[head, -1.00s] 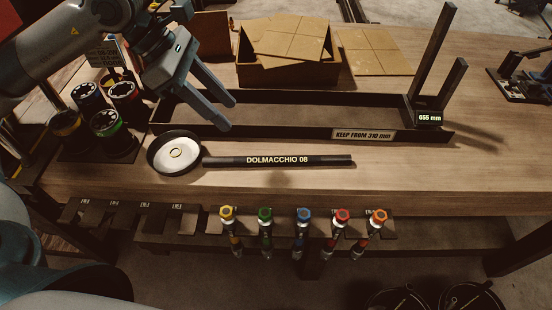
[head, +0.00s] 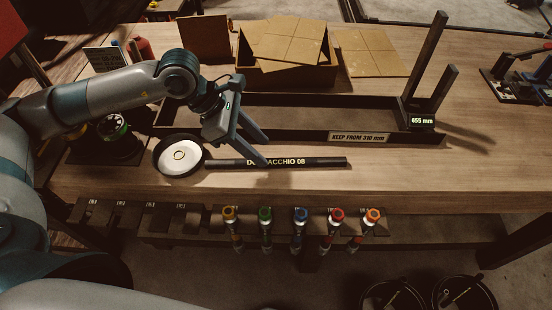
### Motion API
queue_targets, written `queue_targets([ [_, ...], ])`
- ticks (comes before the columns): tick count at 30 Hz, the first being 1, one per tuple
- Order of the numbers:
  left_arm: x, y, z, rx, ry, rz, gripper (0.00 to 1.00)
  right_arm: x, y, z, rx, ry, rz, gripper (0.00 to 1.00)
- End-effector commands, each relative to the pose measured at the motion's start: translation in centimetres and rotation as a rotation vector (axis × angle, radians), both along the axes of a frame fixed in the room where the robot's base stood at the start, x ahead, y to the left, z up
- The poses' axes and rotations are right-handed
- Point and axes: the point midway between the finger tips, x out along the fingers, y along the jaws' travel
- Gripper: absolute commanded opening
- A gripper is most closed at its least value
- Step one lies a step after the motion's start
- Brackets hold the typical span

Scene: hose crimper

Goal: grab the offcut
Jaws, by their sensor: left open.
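A short black hose piece (head: 326,162) printed DOLMACCHIO 08 lies on the table in front of the long tray. It is the only loose hose length I see on the tabletop, so I take it as the offcut. My left gripper (head: 266,152) is open, with its fingers slanting down to the right over the middle of the hose. The fingers hide part of the lettering. I cannot tell whether they touch the hose. My right gripper is not in view.
A long dark tray (head: 360,138) marked KEEP FROM 310 mm lies behind, with a 655 mm display (head: 422,121) at its right. A round dish (head: 165,168) holding a ring sits left of the hose. Several coloured-top tools (head: 301,214) hang at the front edge.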

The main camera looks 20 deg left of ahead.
Motion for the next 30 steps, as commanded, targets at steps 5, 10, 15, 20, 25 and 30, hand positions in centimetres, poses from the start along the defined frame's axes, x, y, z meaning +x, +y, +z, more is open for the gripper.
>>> queue_targets([
  [5, 0.0, 0.0, 0.0, 0.000, 0.000, 0.000, 0.42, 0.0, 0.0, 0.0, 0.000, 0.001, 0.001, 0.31],
  [10, 0.0, -0.1, -0.1, 0.000, 0.001, 0.000, 0.42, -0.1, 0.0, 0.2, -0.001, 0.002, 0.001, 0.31],
  [15, 0.2, -0.7, -0.8, 0.000, 0.004, 0.000, 0.42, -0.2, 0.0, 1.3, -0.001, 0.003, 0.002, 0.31],
  [20, 0.6, -1.6, -2.0, 0.000, 0.003, -0.001, 0.42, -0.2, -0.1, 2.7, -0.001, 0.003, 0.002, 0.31],
  [25, 0.9, -2.5, -3.8, -0.001, 0.003, 0.001, 0.42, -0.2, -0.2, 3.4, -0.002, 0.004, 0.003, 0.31],
  [30, 1.0, -2.7, -4.4, 0.000, 0.001, 0.001, 0.42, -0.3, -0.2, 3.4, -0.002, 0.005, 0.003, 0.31],
])
